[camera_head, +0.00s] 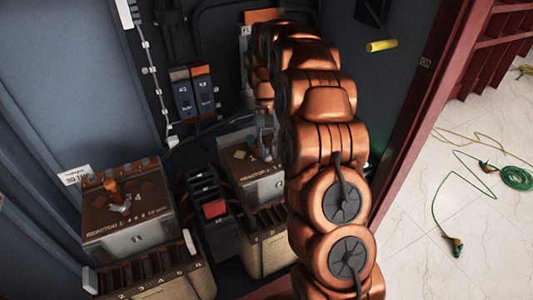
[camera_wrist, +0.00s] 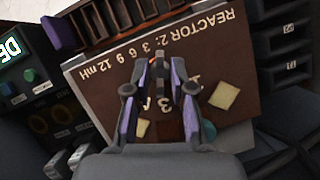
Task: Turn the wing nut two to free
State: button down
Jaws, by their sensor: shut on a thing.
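The brown top of Reactor 2 (camera_wrist: 103,88) lies under my gripper in the wrist view, and the box (camera_head: 258,187) stands at the middle in the head view. My gripper (camera_wrist: 163,66) points at the panel, with its purple-padded fingers closed in on wing nut two near the printed scale. In the head view my gripper (camera_head: 267,140) is small and partly covered by my arm, above the box's right side.
A dark device with a red block (camera_head: 215,208) sits between the boxes. Blue breakers (camera_head: 194,92) are on the wall behind. Tiled floor with a green cable (camera_head: 515,179) lies right.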

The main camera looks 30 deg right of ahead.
jog(key=shift+f+n+h, duration=0.2)
jog(key=shift+n+h, duration=0.1)
jog(key=shift+n, duration=0.3)
jog(key=c, duration=1.3)
grip_release()
jog(key=shift+r, duration=0.15)
